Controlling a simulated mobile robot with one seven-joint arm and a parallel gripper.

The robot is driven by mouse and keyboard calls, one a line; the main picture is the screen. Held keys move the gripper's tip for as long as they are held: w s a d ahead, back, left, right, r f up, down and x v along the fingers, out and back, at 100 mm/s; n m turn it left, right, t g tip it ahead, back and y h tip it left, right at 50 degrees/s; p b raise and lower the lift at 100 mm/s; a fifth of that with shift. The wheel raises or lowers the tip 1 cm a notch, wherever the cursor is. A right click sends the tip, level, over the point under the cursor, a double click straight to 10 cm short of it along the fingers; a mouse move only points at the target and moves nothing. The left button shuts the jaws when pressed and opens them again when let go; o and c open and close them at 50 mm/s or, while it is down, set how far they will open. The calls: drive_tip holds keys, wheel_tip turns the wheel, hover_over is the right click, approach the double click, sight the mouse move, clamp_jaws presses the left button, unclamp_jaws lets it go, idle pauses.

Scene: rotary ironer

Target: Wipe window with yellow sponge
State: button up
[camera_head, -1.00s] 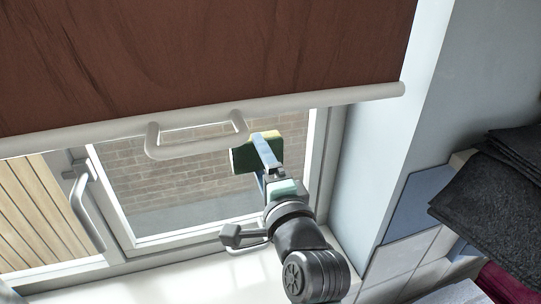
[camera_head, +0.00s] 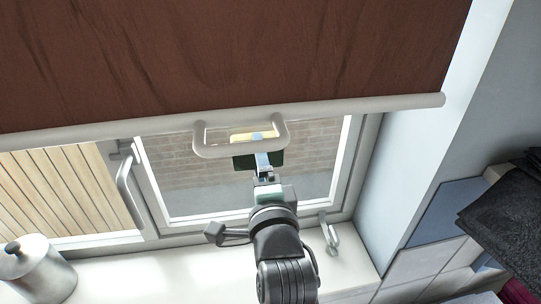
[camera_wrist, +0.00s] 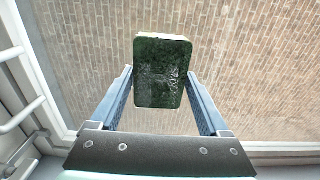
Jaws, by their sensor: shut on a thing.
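My gripper (camera_wrist: 158,88) is shut on the sponge (camera_wrist: 163,72). The sponge's dark green side faces the wrist camera, and a thin pale edge shows at its top. In the head view the sponge (camera_head: 260,160) shows dark green below and yellow above, partly hidden behind the blind's handle. My gripper (camera_head: 265,158) reaches up to it in front of the window (camera_head: 210,185). A brick wall shows through the glass. I cannot tell whether the sponge touches the glass.
A brown blind (camera_head: 230,55) with a white bottom bar and looped handle (camera_head: 205,148) covers the upper window. A window handle (camera_head: 128,185) is at left. A metal canister (camera_head: 38,268) stands on the sill (camera_head: 125,275). Dark folded cloth (camera_head: 510,215) lies at right.

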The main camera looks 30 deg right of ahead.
drive_tip(key=shift+w+a, duration=0.3)
drive_tip(key=shift+a, duration=0.55)
drive_tip(key=shift+s+a+f, duration=0.1)
drive_tip(key=shift+s+a, duration=0.1)
drive_tip(key=shift+s, duration=0.3)
drive_tip(key=shift+v, duration=2.4)
drive_tip(key=shift+s+d, duration=0.1)
drive_tip(key=shift+d, duration=0.05)
drive_tip(key=shift+v, duration=1.45)
